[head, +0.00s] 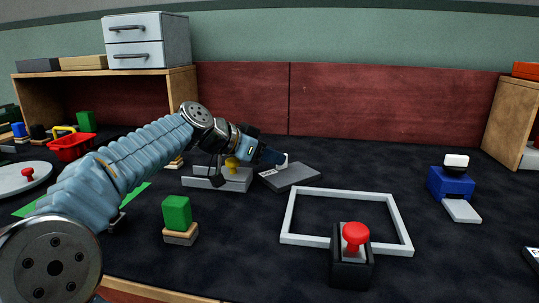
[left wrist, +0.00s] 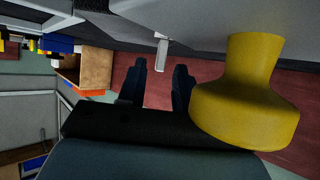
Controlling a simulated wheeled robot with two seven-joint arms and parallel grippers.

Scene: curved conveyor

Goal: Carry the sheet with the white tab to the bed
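A flat dark grey sheet (head: 291,177) lies on the dark table near the middle of the head view. A small white tab (head: 284,161) shows at its back left, at my left gripper's fingertips. My left gripper (head: 271,157) reaches in low from the left. In the left wrist view the two fingers (left wrist: 160,85) are apart with nothing between them. The white tab (left wrist: 161,53) shows just beyond the gap. A grey block (head: 217,180) with a yellow knob (head: 232,164) is beside the gripper; the yellow knob (left wrist: 246,100) looms close in the wrist view. I cannot tell which thing is the bed.
A white square frame (head: 287,222) lies right of centre, with a black holder (head: 351,272) and red knob at its front edge. A green block (head: 177,213) stands front left. A blue block (head: 450,184) stands right. A red basket (head: 70,146) is far left. A red wall closes the back.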

